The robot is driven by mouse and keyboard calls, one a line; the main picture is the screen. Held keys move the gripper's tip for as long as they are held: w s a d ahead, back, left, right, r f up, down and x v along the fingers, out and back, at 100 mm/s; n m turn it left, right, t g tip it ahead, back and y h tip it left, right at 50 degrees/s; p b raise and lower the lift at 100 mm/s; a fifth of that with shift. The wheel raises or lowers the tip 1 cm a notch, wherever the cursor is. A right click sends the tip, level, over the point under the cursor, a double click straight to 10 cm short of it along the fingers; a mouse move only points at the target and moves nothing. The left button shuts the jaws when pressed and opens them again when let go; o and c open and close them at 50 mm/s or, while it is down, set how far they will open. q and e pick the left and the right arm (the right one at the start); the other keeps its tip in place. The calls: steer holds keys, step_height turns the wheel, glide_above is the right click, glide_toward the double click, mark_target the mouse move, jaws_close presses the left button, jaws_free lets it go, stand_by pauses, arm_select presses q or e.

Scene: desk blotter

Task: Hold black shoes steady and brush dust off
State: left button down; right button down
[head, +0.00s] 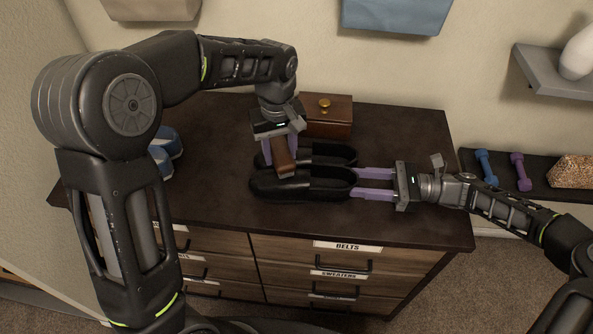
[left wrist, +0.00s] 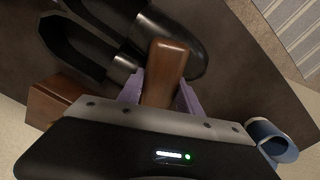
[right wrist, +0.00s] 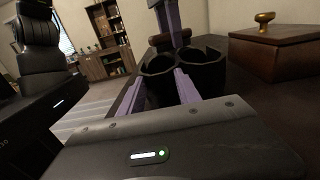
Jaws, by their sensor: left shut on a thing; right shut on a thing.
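Two black shoes lie side by side on the dresser top, toes left in the head view: the near shoe (head: 310,188) and the far shoe (head: 335,150). My left gripper (head: 280,158) is shut on a brush with a brown wooden handle (left wrist: 167,62), above the toe end of the near shoe. Bristles are hidden, so I cannot tell whether they touch it. My right gripper (head: 357,183) is shut on the heel of the near shoe, one finger on each side; the shoe's opening shows between the fingers in the right wrist view (right wrist: 158,66). No dust is discernible.
A wooden box with a brass knob (head: 327,115) stands behind the shoes. A blue item (head: 165,150) is on the left of the dresser top (head: 400,225). Dumbbells (head: 520,171) lie on a shelf at right. The front right of the top is clear.

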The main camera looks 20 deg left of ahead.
mark_target(277, 161)
arm_select(q)
steer(key=shift+s+f, duration=0.25)
steer(key=shift+s, duration=0.15)
steer(key=shift+s+d, duration=0.1)
steer(key=shift+s, duration=0.05)
steer(key=shift+s+d+r, duration=0.15)
steer(key=shift+s, duration=0.55)
steer(key=shift+s+d+r, duration=0.1)
steer(key=shift+s, duration=0.6)
steer(key=shift+w, duration=0.1)
steer(key=shift+w+a+f, duration=0.1)
steer(key=shift+w+a, duration=0.1)
steer(key=shift+w, duration=0.65)
steer(key=shift+w+a+f, duration=0.1)
steer(key=shift+w+a, duration=0.1)
steer(key=shift+w, duration=0.65)
steer(key=shift+w, duration=0.1)
